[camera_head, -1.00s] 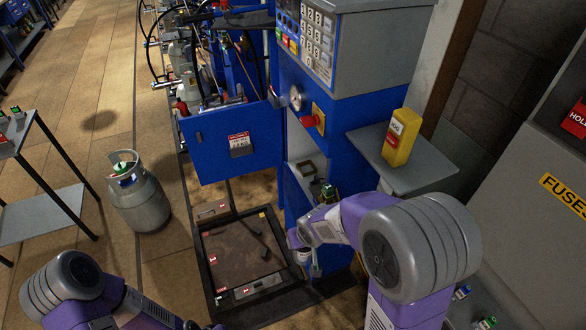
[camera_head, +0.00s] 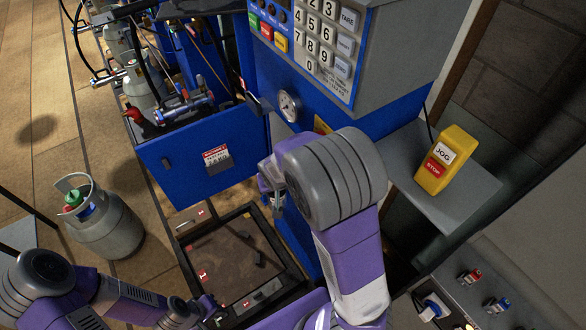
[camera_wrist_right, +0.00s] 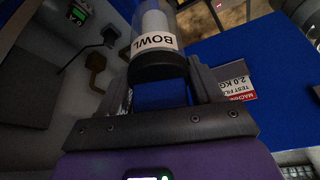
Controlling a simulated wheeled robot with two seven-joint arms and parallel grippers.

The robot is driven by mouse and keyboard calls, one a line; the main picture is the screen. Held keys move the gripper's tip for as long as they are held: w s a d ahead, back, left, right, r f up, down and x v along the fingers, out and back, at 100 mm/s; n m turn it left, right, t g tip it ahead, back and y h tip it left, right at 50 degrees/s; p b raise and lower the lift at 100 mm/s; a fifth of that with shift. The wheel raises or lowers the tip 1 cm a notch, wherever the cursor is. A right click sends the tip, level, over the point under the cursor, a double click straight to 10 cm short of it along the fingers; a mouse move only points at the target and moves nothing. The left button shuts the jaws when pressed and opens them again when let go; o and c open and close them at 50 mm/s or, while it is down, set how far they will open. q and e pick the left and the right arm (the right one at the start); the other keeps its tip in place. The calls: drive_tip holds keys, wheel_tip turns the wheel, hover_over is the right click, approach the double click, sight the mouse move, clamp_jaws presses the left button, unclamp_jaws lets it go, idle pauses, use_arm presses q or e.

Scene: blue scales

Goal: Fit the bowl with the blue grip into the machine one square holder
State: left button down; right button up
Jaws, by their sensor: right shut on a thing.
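The bowl (camera_wrist_right: 153,45), a clear cylinder with a white BOWL label and a dark end, sits at the fingertips of my right gripper (camera_wrist_right: 160,82) in the right wrist view. The fingers are shut on it.
A blue door panel (camera_head: 205,155) stands left of the right gripper. A framed floor scale (camera_head: 228,260) lies below it. A grey gas cylinder (camera_head: 105,225) stands on the floor at left. A shelf with a yellow jog box (camera_head: 446,160) sticks out at right.

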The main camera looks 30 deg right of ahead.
drive_tip(key=w+d+f+m+g+h+b, duration=0.1)
drive_tip(key=w+d+f+m+b, duration=0.15)
drive_tip(key=w+f+m, duration=0.45)
drive_tip(key=w+d+f+m+g+h+b, duration=0.1)
drive_tip(key=w+d+f+m+h+b, duration=0.3)
drive_tip(key=f, duration=0.6)
drive_tip(key=w+d+f+n+y+b, duration=0.1)
drive_tip(key=w+d+f+y+b, duration=0.1)
drive_tip(key=w+d, duration=0.7)
drive_tip(key=d+f, duration=0.1)
drive_tip(key=d, duration=0.3)
drive_tip(key=shift+w+d+f+n+b, duration=0.15)
drive_tip(key=shift+w+n+b, duration=0.1)
drive_tip(key=shift+n+b, duration=0.1)
drive_tip(key=o, duration=1.3)
drive_tip(key=shift+c, duration=0.2)
